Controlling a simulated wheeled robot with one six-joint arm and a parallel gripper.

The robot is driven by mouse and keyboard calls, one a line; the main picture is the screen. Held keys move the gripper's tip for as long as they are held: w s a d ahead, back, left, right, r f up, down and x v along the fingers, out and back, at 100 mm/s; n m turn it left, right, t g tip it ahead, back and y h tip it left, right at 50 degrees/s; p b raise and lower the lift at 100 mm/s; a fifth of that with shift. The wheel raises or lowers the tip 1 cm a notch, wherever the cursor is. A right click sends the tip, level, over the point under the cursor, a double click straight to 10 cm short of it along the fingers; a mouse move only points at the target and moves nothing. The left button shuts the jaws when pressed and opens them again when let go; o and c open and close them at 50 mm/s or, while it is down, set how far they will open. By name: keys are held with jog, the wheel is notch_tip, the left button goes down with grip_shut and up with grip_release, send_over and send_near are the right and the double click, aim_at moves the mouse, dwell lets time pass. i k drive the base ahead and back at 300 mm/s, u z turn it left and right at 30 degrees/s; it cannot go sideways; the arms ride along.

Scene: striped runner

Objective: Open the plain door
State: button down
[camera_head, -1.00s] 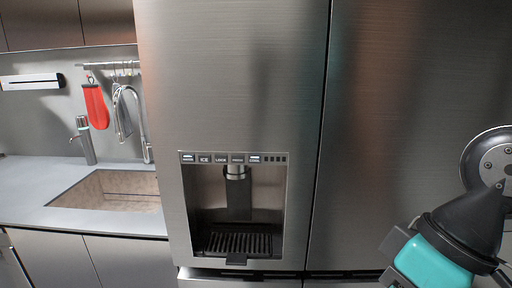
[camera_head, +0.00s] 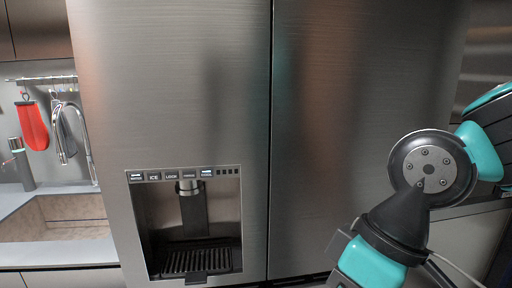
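A steel fridge fills the middle of the view. Its plain door (camera_head: 335,130) is the right one, with no dispenser, and it looks shut against the left door along a dark vertical seam. The left door (camera_head: 170,90) carries an ice and water dispenser (camera_head: 190,225). My teal and black arm stands at the right, in front of the plain door's right side. The fingertips of my gripper cannot be made out, so I cannot tell its state or whether anything touches the door.
A counter (camera_head: 70,253) with a sink (camera_head: 58,215) and faucet (camera_head: 75,130) lies at the left. A red mitt (camera_head: 32,126) hangs from a rail (camera_head: 40,79). Right of the fridge, a lower surface is partly hidden behind my arm.

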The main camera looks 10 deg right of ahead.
aim_at(350, 79)
jog(key=z, duration=2.2)
jog(key=k, duration=1.1)
jog(key=u, duration=1.5)
jog(key=i, duration=0.5)
jog(key=u, duration=0.05)
